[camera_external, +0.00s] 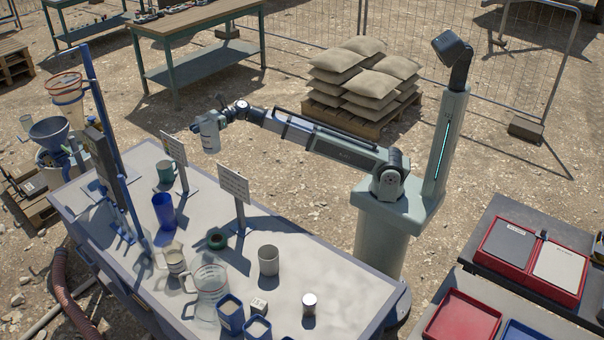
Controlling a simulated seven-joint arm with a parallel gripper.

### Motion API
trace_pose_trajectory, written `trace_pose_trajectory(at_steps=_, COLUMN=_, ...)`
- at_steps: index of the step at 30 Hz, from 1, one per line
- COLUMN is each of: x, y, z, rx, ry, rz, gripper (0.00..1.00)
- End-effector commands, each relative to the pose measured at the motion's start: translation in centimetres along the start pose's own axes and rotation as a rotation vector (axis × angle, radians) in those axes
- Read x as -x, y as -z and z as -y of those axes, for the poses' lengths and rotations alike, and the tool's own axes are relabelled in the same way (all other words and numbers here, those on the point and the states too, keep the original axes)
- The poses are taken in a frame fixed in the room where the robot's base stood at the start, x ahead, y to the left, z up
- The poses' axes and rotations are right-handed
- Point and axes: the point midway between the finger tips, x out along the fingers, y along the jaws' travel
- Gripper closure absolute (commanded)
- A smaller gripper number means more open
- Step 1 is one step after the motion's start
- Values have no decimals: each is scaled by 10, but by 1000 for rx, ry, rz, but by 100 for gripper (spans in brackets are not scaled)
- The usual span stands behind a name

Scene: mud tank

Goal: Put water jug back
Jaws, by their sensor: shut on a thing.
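A clear jug (208,292) stands upright near the front left edge of the table (335,275). My gripper (216,108) is in the air above the table's far end, well away from that jug. It is shut on a grey cylindrical vessel (210,136), which hangs roughly upright. The fingers are small and partly hidden, so the exact grip is unclear. I cannot tell what the vessel contains.
A blue cup (164,211), a green mug (166,171), a beige mug (174,258), a grey cup (268,261) and blue containers (230,315) stand on the table. Two sign stands (236,187) and a tall blue post (108,130) rise from it. The right part is mostly clear.

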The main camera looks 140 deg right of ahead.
Motion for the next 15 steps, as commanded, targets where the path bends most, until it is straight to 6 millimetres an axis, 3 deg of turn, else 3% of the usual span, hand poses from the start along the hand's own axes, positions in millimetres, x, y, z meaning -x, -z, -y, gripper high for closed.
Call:
trace_pose_trajectory(at_steps=5, x=1, y=30, z=0, rx=-4, ry=1, rz=-1, gripper=100)
trace_pose_trajectory(at_steps=15, x=0, y=111, z=2, rx=-5, ry=0, rz=-2, gripper=100)
